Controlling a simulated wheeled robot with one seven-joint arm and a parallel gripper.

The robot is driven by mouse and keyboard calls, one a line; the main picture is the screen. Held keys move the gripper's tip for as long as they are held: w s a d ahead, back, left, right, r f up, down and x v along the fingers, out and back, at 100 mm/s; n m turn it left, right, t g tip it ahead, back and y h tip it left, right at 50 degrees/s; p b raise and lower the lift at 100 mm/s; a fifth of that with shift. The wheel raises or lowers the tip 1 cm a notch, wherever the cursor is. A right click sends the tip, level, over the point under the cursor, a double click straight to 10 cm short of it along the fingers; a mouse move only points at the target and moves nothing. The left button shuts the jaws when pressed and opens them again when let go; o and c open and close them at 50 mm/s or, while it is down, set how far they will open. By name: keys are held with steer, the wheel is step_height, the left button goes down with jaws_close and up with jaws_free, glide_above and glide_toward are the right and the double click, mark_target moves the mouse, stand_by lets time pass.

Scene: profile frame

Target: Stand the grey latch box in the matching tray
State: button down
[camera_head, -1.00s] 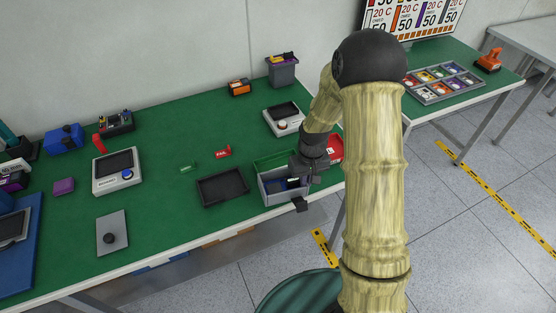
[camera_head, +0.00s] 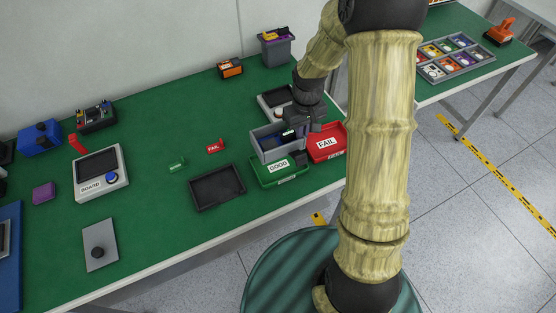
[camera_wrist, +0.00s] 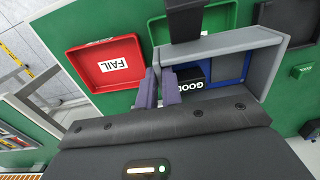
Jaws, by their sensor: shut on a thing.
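The grey latch box (camera_head: 262,150) is open-topped, with a blue inside and a dark latch (camera_head: 301,158) on its near side. A black piece in it reads GOOD in the wrist view (camera_wrist: 198,86). My gripper (camera_head: 305,130) is shut on the box's right-end wall; its purple fingers (camera_wrist: 158,88) pinch it. The box appears held above the table, just behind and partly over the green tray marked GOOD (camera_head: 280,181). A red tray marked FAIL (camera_head: 327,154) lies right of it. The box and latch cover part of the green tray in the wrist view (camera_wrist: 222,16).
A black tray (camera_head: 217,187) lies left of the green one. A white device (camera_head: 272,103) stands close behind the box. Small FAIL (camera_head: 215,146) and green (camera_head: 176,164) tags lie left.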

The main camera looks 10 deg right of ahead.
steer(key=shift+s+r, duration=0.1)
step_height(320, 180, down, 5)
steer(key=shift+f, duration=0.1)
steer(key=shift+a+f+p, duration=0.2)
steer(key=shift+f+p, duration=0.1)
steer(key=shift+d, duration=0.1)
steer(key=shift+d+f, duration=0.1)
